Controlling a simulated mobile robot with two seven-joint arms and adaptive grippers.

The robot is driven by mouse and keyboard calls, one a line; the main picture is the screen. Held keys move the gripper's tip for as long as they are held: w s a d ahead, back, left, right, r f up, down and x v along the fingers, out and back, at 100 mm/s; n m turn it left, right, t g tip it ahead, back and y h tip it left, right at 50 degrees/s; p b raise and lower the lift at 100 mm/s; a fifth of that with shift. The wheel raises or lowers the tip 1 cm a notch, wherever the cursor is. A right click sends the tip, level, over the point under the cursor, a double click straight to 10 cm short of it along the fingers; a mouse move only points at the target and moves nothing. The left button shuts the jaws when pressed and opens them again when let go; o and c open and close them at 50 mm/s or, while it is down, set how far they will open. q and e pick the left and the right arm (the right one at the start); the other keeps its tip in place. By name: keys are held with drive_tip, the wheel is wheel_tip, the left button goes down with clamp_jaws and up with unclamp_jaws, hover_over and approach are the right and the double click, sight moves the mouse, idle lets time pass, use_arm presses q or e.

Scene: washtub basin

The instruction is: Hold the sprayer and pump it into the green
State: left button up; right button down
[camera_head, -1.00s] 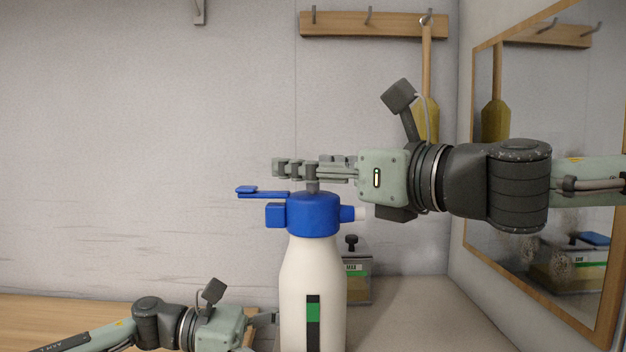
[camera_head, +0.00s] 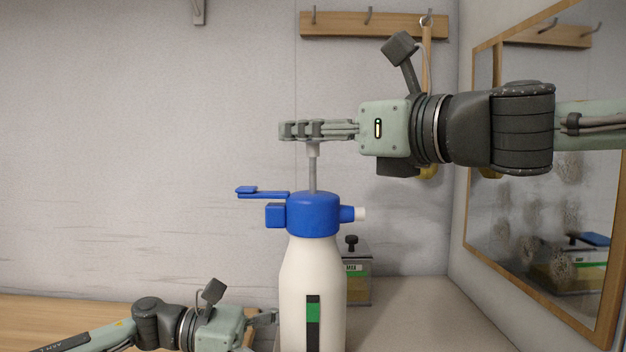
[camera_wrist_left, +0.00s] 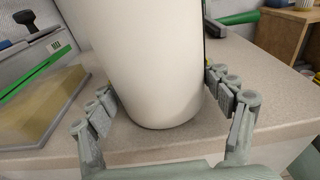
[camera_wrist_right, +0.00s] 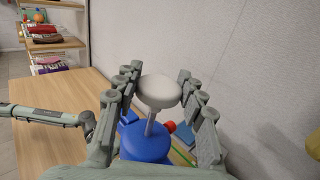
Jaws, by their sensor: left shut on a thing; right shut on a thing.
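The sprayer (camera_head: 312,275) is a white bottle with a blue head (camera_head: 313,214), standing upright in the middle of the head view. A black strip with a green mark (camera_head: 312,312) runs down its front. My left gripper (camera_wrist_left: 165,105) is shut around the lower white body, one finger on each side. My right gripper (camera_head: 300,131) is shut on the pump handle, whose pale round knob (camera_wrist_right: 159,91) sits between the fingers in the right wrist view. The grey pump rod (camera_head: 312,175) stands well out of the blue head.
A box with a black knob (camera_head: 353,270) stands behind the sprayer on the right. A framed mirror (camera_head: 545,170) is on the right wall. A hook rail (camera_head: 373,24) is above. A wooden surface (camera_wrist_right: 50,105) shows at the left in the right wrist view.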

wheel_tip(320, 180, up, 2)
drive_tip(key=shift+r, duration=0.25)
drive_tip(key=c, duration=0.9)
unclamp_jaws()
drive_tip(key=shift+f, duration=0.1)
drive_tip(key=shift+o, duration=0.2)
drive_tip(key=v, duration=0.7)
drive_tip(key=shift+s+d, duration=0.2)
drive_tip(key=shift+s, duration=0.05)
